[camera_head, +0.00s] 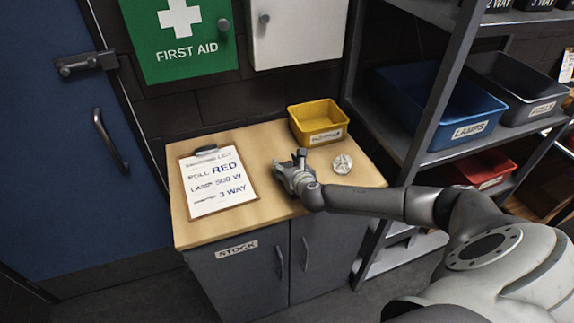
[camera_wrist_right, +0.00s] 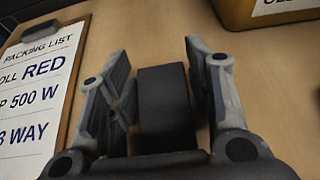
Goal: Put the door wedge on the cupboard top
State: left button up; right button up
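The door wedge looks like a dark, blocky piece (camera_wrist_right: 165,105) in the right wrist view, between the two fingers of my right gripper (camera_wrist_right: 162,75). Narrow gaps show beside it, so the fingers look open around it and not pressed on it. In the head view my right gripper (camera_head: 290,168) is low over the wooden cupboard top (camera_head: 270,222), right of the clipboard. The wedge is mostly hidden by the gripper there, and I cannot tell whether it touches the top. My left gripper is not in view.
A clipboard (camera_head: 217,183) with a packing list lies on the left of the top. A yellow bin (camera_head: 318,122) stands at the back, and a pale round crumpled thing (camera_head: 342,164) lies right of the gripper. A shelf with a blue bin (camera_head: 440,105) stands at right.

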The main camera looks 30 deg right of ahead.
jog(key=shift+o, duration=0.7)
jog(key=shift+r, duration=0.1)
jog(key=shift+b+v, duration=0.6)
jog(key=shift+v, duration=5.35)
